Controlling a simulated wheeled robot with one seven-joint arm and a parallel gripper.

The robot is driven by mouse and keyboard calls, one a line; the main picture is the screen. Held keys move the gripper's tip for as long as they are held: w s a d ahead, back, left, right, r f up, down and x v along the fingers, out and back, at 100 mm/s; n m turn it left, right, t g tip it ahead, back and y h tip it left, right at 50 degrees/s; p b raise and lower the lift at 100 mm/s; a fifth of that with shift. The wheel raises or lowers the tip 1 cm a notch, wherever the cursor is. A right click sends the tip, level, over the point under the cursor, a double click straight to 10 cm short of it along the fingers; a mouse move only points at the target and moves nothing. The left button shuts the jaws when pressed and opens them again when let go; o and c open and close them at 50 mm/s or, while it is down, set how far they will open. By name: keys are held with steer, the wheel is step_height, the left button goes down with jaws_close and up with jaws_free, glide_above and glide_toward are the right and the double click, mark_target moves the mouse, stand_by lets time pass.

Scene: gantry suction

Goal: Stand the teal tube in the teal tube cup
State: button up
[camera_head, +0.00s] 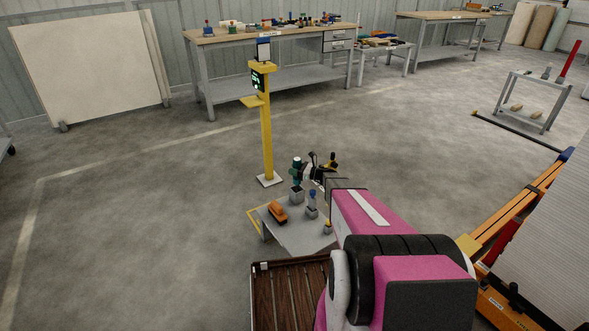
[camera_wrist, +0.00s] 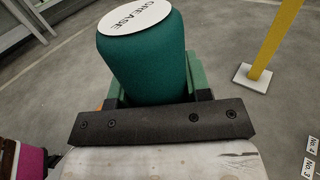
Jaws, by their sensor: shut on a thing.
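The teal tube (camera_head: 297,170) shows in the head view above the small grey table, upright or nearly so. In the wrist view the teal tube (camera_wrist: 150,62) fills the space between the jaws, its white end marked GREASE facing the camera. My gripper (camera_head: 303,172) is shut on it; the green fingers of my gripper (camera_wrist: 155,93) are at its two sides. A grey cup (camera_head: 297,195) stands directly below the tube in the head view. I cannot tell whether the tube's lower end is inside this cup or above it. The wrist view hides the lower end.
The grey table (camera_head: 290,235) also holds an orange object (camera_head: 278,212) at the left and a blue-topped tube in a grey holder (camera_head: 312,205). A yellow post (camera_head: 266,130) stands behind it. Open floor lies to the left.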

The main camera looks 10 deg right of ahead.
mark_target(295, 178)
steer(key=shift+f, duration=2.75)
steer(key=o, duration=1.1)
steer(key=shift+f, duration=0.1)
steer(key=v, duration=1)
steer(key=shift+s+d, duration=0.2)
steer(key=shift+d, duration=0.15)
